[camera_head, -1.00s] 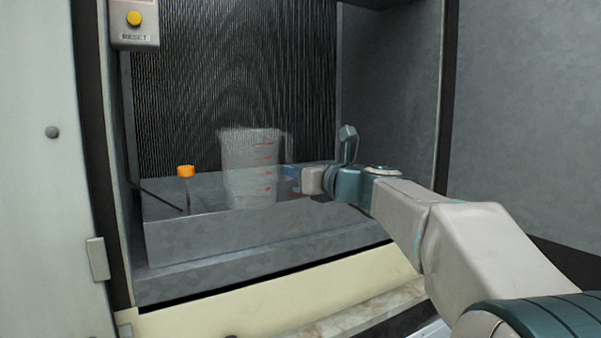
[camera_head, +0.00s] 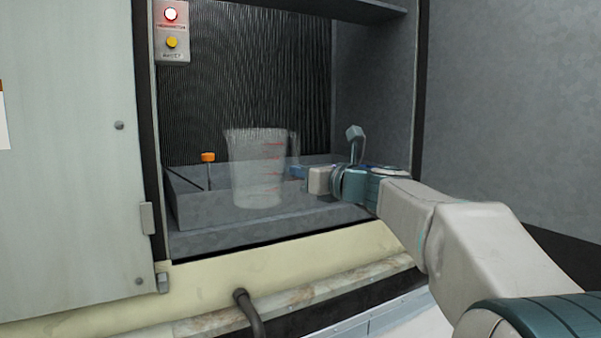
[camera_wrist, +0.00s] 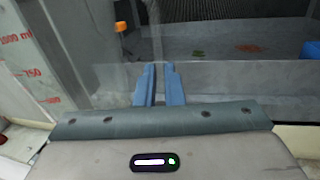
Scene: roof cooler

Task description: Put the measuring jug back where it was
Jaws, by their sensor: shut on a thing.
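The measuring jug (camera_head: 262,170) is a clear, see-through vessel with red graduation marks. In the head view it is upright in front of the grey basin inside the open cabinet. Its marked wall also shows at the left of the wrist view (camera_wrist: 30,60). My gripper (camera_head: 300,173) is at the jug's right side, its blue fingers shut on the jug. In the wrist view the fingers (camera_wrist: 159,85) are close together, with clear material around them. Whether the jug's base touches anything is hard to tell.
The grey basin (camera_head: 190,212) has a rod with an orange top (camera_head: 208,157) at its left. Black ribbed padding (camera_head: 240,80) stands behind. A switch box (camera_head: 171,30) is at upper left, a pale door (camera_head: 70,150) at left. A dark pipe (camera_head: 247,310) rises in front.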

